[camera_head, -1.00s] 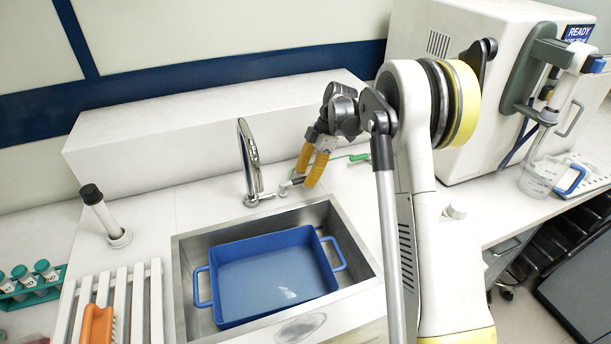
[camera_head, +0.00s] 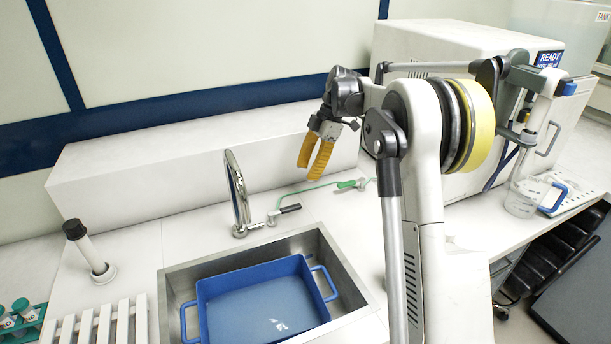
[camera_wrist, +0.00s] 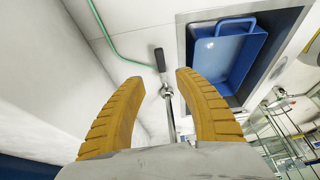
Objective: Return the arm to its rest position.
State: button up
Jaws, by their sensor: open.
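My gripper (camera_head: 312,166) has two yellow ribbed fingers and hangs pointing down above the counter, right of the faucet and behind the sink. It is open and empty, with a clear gap between the fingertips. The wrist view also shows my gripper (camera_wrist: 156,80), with the faucet handle (camera_wrist: 160,62) showing beyond the gap. My arm is folded, with its elbow raised at the right of the head view.
A blue tub (camera_head: 203,290) sits in the steel sink (camera_head: 340,268). The curved faucet (camera_head: 237,190) stands behind it. A green hose (camera_head: 310,188) lies on the counter. A white machine (camera_head: 440,45) and a clear beaker (camera_head: 522,195) are at the right.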

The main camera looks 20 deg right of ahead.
dwell(0.3)
jog(key=s+a+r+m+t+h, duration=0.2)
jog(key=s+a+r+m, duration=0.25)
jog(key=s, duration=0.35)
jog(key=s+a+r+m+t+h, duration=0.1)
jog(key=s+a+r+m, duration=0.3)
jog(key=s, duration=0.4)
jog(key=s+a+f+m+t, duration=0.1)
jog(key=s+f+m+t, duration=0.1)
jog(key=s+m, duration=0.3)
jog(key=s+a+f+m+t+h, duration=0.1)
jog(key=s+f+m, duration=0.3)
jog(key=s, duration=0.6)
jog(key=shift+a+f+m+t+h+b, duration=0.35)
jog(key=shift+a+f+t, duration=0.2)
jog(key=shift+a, duration=0.1)
